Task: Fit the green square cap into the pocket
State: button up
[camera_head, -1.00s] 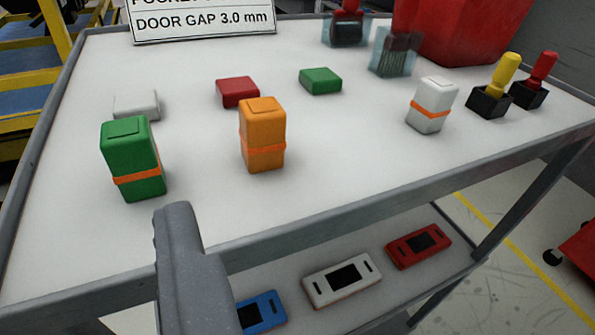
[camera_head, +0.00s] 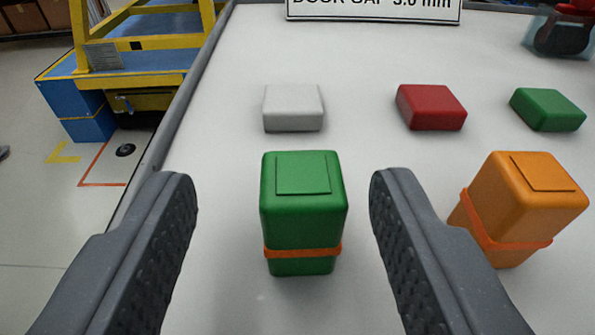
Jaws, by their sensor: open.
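A tall green block (camera_head: 303,215) with a raised square on its top and an orange band low around it stands upright on the white tabletop. A flat green square piece (camera_head: 547,109) lies farther back at the right. I cannot tell which of these is the cap of the task. My gripper (camera_head: 284,182) is open and empty, with one finger on each side of the tall green block in the picture and a gap on both sides. I cannot make out a pocket.
An orange banded block (camera_head: 522,205) stands close to the right finger. A white flat piece (camera_head: 293,107) and a red flat piece (camera_head: 431,107) lie behind. A sign (camera_head: 373,10) stands at the back. The table's raised left edge (camera_head: 183,110) is near the left finger.

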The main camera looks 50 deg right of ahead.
aim_at(297, 167)
jog(key=shift+b+x, duration=0.5)
jog(key=shift+x, duration=2)
jog(key=shift+s+d, duration=0.1)
jog(key=shift+s, duration=0.1)
jog(key=c, duration=1)
